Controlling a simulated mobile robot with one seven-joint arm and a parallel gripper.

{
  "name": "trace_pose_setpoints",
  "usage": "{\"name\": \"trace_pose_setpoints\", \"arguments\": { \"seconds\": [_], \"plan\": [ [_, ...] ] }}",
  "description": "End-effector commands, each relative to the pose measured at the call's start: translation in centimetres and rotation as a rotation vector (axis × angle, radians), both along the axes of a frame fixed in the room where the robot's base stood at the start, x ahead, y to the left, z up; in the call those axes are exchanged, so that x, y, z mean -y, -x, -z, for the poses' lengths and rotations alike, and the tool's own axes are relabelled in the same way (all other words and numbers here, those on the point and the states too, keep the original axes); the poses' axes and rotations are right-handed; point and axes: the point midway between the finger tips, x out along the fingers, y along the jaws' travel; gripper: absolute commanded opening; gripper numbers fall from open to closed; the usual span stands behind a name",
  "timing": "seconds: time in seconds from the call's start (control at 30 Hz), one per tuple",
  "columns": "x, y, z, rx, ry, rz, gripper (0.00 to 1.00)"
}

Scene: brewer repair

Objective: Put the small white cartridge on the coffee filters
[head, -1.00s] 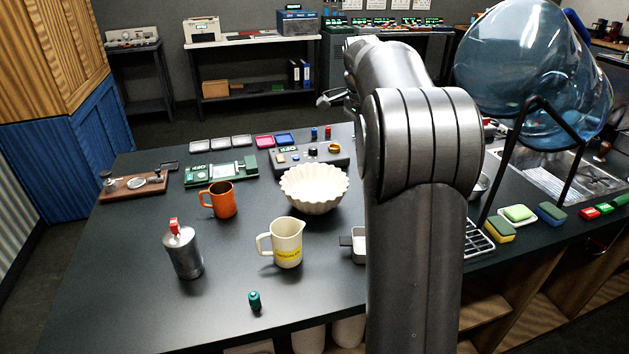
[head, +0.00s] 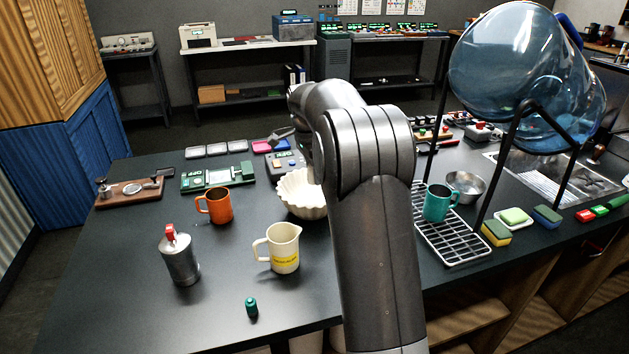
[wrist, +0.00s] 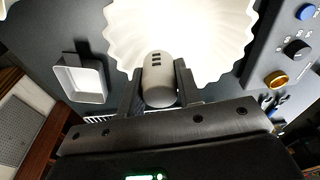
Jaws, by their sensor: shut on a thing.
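The small white cartridge (wrist: 159,75), a rounded grey-white cylinder with dark slots, is between the two dark fingers of my gripper (wrist: 158,88) in the wrist view. The fingers are shut on it. The coffee filters, a white fluted stack (head: 298,198), stand on the dark counter in the head view, their right side hidden by my arm. In the wrist view the filters (wrist: 190,35) lie just beyond the cartridge's tip, which overlaps their edge in the picture. I cannot tell whether they touch. The head view does not show the cartridge.
An orange mug (head: 218,206), a cream pitcher (head: 284,250), a metal canister (head: 180,258) and a small green bottle (head: 251,307) stand left and front of the filters. A white square dish (wrist: 82,80) lies nearby. A drying rack (head: 455,243) with a green mug (head: 437,203) is right.

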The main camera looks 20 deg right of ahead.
Motion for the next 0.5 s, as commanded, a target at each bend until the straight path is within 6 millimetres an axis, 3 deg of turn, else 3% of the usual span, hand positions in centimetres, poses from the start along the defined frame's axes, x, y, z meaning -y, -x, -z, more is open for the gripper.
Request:
{"name": "trace_pose_setpoints", "arguments": {
  "seconds": [0.2, 0.5],
  "plan": [
    [0.1, 0.1, 2.8, -0.002, 0.000, 0.000, 0.09],
    [0.1, 0.1, 3.0, -0.001, 0.000, 0.000, 0.09]
  ]
}}
